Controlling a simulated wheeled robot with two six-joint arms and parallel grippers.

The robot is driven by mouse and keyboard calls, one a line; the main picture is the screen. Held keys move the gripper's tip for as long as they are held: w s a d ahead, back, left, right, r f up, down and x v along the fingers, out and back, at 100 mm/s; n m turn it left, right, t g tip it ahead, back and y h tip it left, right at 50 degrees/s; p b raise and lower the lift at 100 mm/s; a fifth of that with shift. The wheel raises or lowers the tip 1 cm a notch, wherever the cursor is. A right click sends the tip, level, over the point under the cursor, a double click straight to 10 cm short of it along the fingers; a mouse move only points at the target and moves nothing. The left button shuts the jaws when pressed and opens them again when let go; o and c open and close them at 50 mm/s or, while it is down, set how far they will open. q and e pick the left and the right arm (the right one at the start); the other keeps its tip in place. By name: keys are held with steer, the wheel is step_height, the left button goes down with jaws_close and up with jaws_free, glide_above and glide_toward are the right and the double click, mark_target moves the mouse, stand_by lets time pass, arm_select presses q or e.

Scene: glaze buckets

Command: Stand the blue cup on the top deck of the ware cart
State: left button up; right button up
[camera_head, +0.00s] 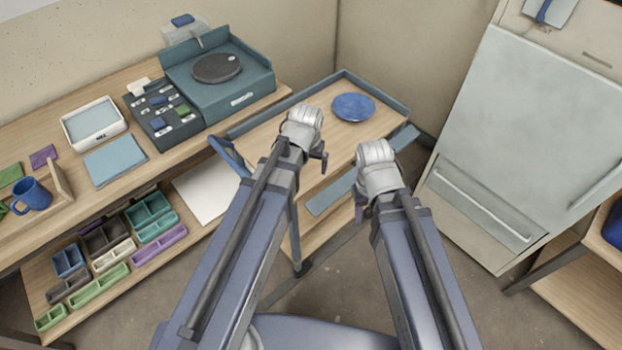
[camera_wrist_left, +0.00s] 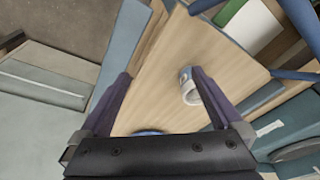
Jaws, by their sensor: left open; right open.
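A blue cup-shaped mug (camera_head: 32,195) stands upright on the workbench at the far left of the head view. The ware cart (camera_head: 362,132) has a wooden top deck with a raised rim; the deck also fills the middle of the left wrist view (camera_wrist_left: 165,60). A small blue-and-white cup-like object (camera_wrist_left: 188,88) is on the deck beside my left gripper's right finger; my arm hides that spot in the head view. My left gripper (camera_head: 308,148) is open over the deck, with nothing between its fingers. My right gripper (camera_head: 364,190) is open beside the cart's right part.
A blue plate (camera_head: 353,107) lies on the deck's far end. The workbench holds a turntable unit (camera_head: 218,72), a white tray (camera_head: 94,122) and a dark box (camera_head: 160,112). Several coloured bins (camera_head: 150,215) fill the lower shelf. A pale cabinet (camera_head: 520,130) stands at right.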

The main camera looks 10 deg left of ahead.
arm_select(q)
steer(key=s+d+m+g, duration=0.2)
steer(key=s+d, duration=0.4)
steer(key=s, duration=0.7)
steer(key=shift+s+f+m+g+y, duration=0.2)
steer(key=shift+m+g+y, duration=0.2)
steer(key=shift+m, duration=0.2)
steer(key=shift+w, duration=0.1)
